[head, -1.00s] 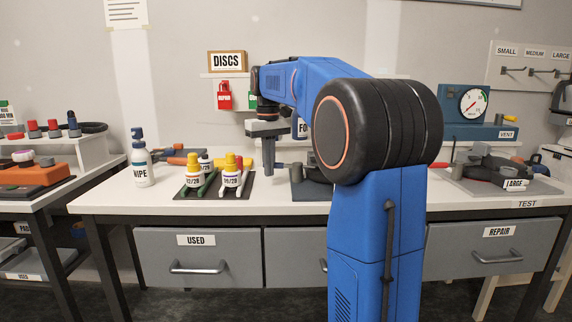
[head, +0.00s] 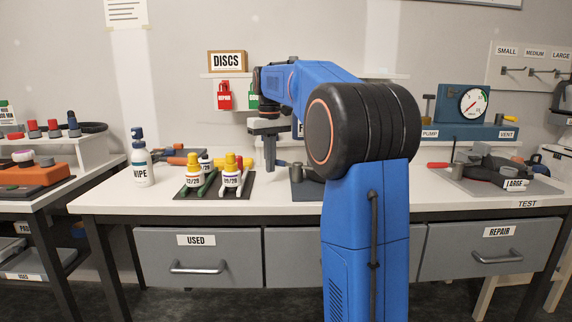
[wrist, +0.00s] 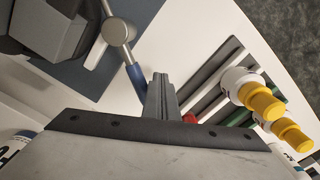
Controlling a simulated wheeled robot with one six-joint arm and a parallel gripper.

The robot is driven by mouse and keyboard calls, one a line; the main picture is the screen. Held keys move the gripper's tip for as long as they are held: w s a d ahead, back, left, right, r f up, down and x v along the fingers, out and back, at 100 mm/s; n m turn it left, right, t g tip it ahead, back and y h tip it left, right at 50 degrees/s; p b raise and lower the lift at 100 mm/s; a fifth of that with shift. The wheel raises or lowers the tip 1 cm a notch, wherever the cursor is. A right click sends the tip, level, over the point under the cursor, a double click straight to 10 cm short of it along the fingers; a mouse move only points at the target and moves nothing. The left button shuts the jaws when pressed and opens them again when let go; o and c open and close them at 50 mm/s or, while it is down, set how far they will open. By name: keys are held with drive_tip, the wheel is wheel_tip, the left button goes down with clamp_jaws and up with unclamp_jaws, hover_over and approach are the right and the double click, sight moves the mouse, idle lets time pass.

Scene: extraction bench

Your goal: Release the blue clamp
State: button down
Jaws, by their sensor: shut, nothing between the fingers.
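The blue clamp shows in the wrist view as a silver lever with a blue grip (wrist: 137,83), its metal hub (wrist: 117,33) over a dark mat. In the head view only a small bit of the blue grip (head: 284,164) shows, between my fingers and a grey post. My gripper (head: 270,168) points down over the bench, its fingers shut and empty. In the wrist view the shut fingers (wrist: 160,78) are just right of the blue grip. I cannot tell whether they touch it. My arm hides much of the clamp's fixture in the head view.
White bottles with yellow caps (head: 232,178) stand in a dark rack just left of my gripper. A WIPE bottle (head: 142,170) stands further left. A pump with a gauge (head: 472,104) and a LARGE part (head: 500,172) are at the right.

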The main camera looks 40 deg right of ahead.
drive_tip(key=shift+w+d, duration=0.15)
drive_tip(key=shift+d, duration=0.05)
drive_tip(key=shift+w+d, duration=0.45)
drive_tip(key=shift+d, duration=0.35)
drive_tip(key=shift+w+d, duration=0.35)
drive_tip(key=shift+d, duration=0.5)
drive_tip(key=shift+w+d, duration=0.15)
drive_tip(key=shift+d, duration=0.65)
